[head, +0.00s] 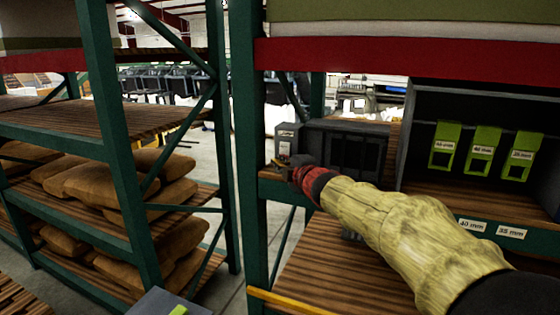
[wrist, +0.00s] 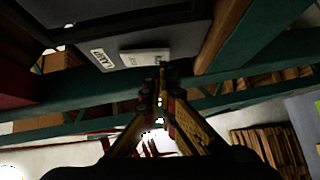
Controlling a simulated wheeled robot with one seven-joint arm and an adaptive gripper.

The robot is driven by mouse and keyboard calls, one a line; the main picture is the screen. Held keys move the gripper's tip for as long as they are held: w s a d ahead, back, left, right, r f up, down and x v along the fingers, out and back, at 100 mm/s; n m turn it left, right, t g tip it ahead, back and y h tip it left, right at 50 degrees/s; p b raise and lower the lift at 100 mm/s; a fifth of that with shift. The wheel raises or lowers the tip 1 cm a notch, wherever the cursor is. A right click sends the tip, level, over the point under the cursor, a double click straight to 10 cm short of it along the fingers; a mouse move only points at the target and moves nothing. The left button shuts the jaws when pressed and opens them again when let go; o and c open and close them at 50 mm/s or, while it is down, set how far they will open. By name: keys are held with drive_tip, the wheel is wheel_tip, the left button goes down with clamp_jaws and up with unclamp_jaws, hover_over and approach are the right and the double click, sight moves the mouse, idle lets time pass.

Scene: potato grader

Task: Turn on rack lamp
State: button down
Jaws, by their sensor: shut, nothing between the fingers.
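A small grey box (head: 287,138) with a pale plate on its front stands on the rack shelf beside the green upright in the head view. In the wrist view a white switch plate (wrist: 145,57) sits on a dark surface, next to a white label (wrist: 103,60) that appears to read LAMP. My gripper (head: 283,162) is shut and empty at the lower front of the grey box. In the wrist view its closed fingertips (wrist: 160,76) are at the plate's right end; I cannot tell whether they touch it. No lit lamp is recognisable.
A dark slatted unit (head: 345,147) stands right of the box. A dark open cabinet (head: 480,95) with green tags (head: 482,148) is further right. The green upright (head: 247,150) is close to my gripper's left. Brown sacks (head: 120,180) fill the left rack.

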drive_tip(key=b, duration=0.2)
drive_tip(key=f+b, duration=0.1)
drive_tip(key=b, duration=0.2)
drive_tip(key=shift+w+d+n+t, duration=0.15)
drive_tip(key=shift+w+n+t, duration=0.15)
drive_tip(key=shift+r, duration=0.3)
drive_tip(key=shift+f, duration=0.1)
